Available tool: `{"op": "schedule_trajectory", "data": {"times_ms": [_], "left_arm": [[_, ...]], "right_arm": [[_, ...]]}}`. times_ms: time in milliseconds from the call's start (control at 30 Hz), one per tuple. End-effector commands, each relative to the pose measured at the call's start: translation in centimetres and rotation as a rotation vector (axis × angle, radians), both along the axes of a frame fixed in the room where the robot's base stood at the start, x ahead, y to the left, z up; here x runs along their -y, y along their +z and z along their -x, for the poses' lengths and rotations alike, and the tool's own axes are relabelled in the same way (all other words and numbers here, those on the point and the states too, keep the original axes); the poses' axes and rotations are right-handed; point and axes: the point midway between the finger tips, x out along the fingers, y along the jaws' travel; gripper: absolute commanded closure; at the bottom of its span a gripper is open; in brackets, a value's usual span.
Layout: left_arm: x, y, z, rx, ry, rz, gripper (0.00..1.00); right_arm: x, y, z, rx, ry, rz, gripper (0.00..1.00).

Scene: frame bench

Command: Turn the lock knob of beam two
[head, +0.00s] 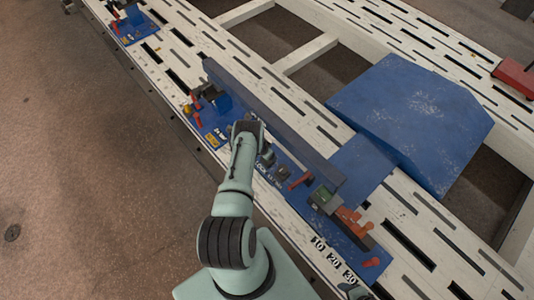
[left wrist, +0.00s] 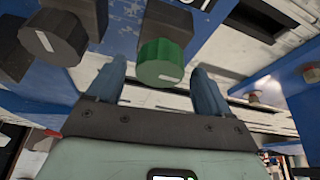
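In the left wrist view a green round knob (left wrist: 162,62) with a white mark sits between the two fingers of my left gripper (left wrist: 158,70). The fingers are apart, with visible gaps to the knob on both sides. A dark knob (left wrist: 52,38) with a white mark is on the left. In the head view my left gripper (head: 265,157) is over the blue plate beside the long blue beam (head: 270,115), near white lettering that reads LOCK. My arm hides part of this plate, and I cannot make out the knobs there. My right gripper is not in view.
The pale slotted bench frame (head: 410,235) runs diagonally. A large blue panel (head: 410,120) lies to the right. Red and orange clamp parts (head: 350,222) stand at the lower right of the beam, with red levers (head: 300,181) nearby. Another blue fixture (head: 135,25) is at upper left.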

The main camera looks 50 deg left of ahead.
Motion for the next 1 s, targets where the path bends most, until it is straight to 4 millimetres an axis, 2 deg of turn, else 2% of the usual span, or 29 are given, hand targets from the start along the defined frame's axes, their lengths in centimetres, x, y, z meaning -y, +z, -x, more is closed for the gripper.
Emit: {"op": "schedule_trajectory", "data": {"times_ms": [167,367,700,900,1000], "left_arm": [[-0.1,0.4,0.3,0.000,0.004,-0.001,0.20],[0.1,2.1,1.4,-0.002,0.003,0.001,0.20],[0.7,7.8,3.3,0.000,0.001,-0.001,0.20],[1.0,11.0,4.4,0.001,0.001,0.000,0.20],[1.1,11.9,4.7,0.001,0.000,0.000,0.20]], "right_arm": [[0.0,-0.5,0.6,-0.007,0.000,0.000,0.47],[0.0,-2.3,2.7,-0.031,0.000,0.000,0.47],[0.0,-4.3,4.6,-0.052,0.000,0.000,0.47],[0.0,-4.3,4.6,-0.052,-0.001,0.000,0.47],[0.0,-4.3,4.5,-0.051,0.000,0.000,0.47]]}}
